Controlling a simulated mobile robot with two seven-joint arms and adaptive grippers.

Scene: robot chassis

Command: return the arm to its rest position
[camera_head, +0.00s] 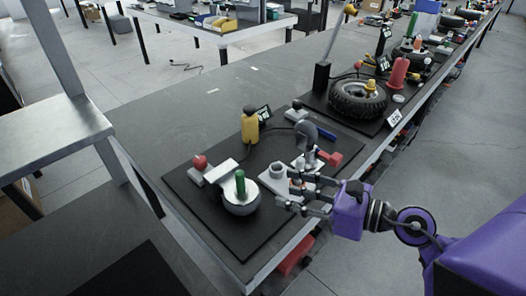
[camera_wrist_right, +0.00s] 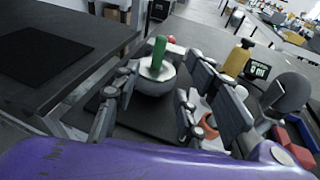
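My right gripper (camera_head: 290,192) reaches in from the right over the near edge of the black board (camera_head: 246,241) on the table. It also shows in the right wrist view (camera_wrist_right: 158,85), with its fingers spread apart and nothing between their tips. Past the fingers stands a green upright cylinder (camera_head: 240,183) on a round grey-white base (camera_head: 241,203); it also shows in the wrist view (camera_wrist_right: 158,52). The purple right arm (camera_head: 410,222) is stretched out to the left over the table edge. My left gripper is not in view.
The board also holds a yellow bottle (camera_head: 250,128), a red ball (camera_head: 200,162), a white cup-like part (camera_head: 278,171) and a red part (camera_head: 332,160) near the gripper. A tyre (camera_head: 357,99) lies farther back. Floor is clear at right.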

